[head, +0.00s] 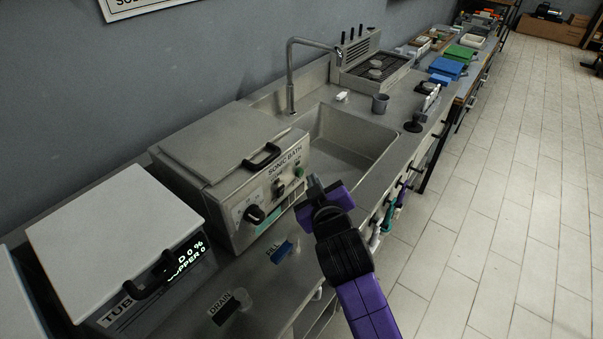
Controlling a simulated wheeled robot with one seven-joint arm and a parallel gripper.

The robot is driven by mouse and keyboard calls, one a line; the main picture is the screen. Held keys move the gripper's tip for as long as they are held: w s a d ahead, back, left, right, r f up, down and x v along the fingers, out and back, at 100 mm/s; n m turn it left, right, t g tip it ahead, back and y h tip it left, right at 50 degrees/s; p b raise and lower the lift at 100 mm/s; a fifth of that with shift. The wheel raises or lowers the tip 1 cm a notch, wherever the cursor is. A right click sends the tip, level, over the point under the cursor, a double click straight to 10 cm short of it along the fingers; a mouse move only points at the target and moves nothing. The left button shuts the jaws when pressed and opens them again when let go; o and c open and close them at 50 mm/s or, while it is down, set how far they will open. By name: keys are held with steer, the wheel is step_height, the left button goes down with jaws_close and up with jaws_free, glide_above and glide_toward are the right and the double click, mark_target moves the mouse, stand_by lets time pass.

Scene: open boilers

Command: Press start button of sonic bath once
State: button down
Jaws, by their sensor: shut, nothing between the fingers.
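The sonic bath (214,206) is a grey metal box with a closed lid (220,140) and a black lid handle (261,157). Its front panel carries the words SONIC BATH, a green button (299,172), a dark button (278,188) and a large black knob (254,214). The small labels by the buttons are too small to read. My purple and black gripper (315,185) is shut and empty, just right of the panel near the green button. It looks apart from the button, but I cannot tell the exact gap.
A sink (345,150) with a tall faucet (291,75) lies behind the bath. A boiler with a white lid (110,230) stands at the left. FILL (281,252) and DRAIN (222,312) handles are on the counter front. The tiled floor (490,200) at the right is clear.

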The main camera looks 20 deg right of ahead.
steer(key=shift+w+a, duration=0.1)
stand_by(0.7)
steer(key=shift+w+a, duration=0.2)
steer(key=shift+w, duration=0.05)
steer(key=shift+w+a, duration=0.25)
steer(key=shift+w, duration=0.1)
stand_by(0.9)
steer(key=shift+s+d+p, duration=0.35)
steer(key=shift+s+d, duration=0.15)
steer(key=shift+s, duration=0.25)
steer(key=s+d+p, duration=0.1)
steer(key=s, duration=0.1)
steer(key=s+d+p, duration=0.1)
steer(key=s+d, duration=0.1)
stand_by(0.6)
steer(key=shift+r, duration=0.15)
stand_by(1.6)
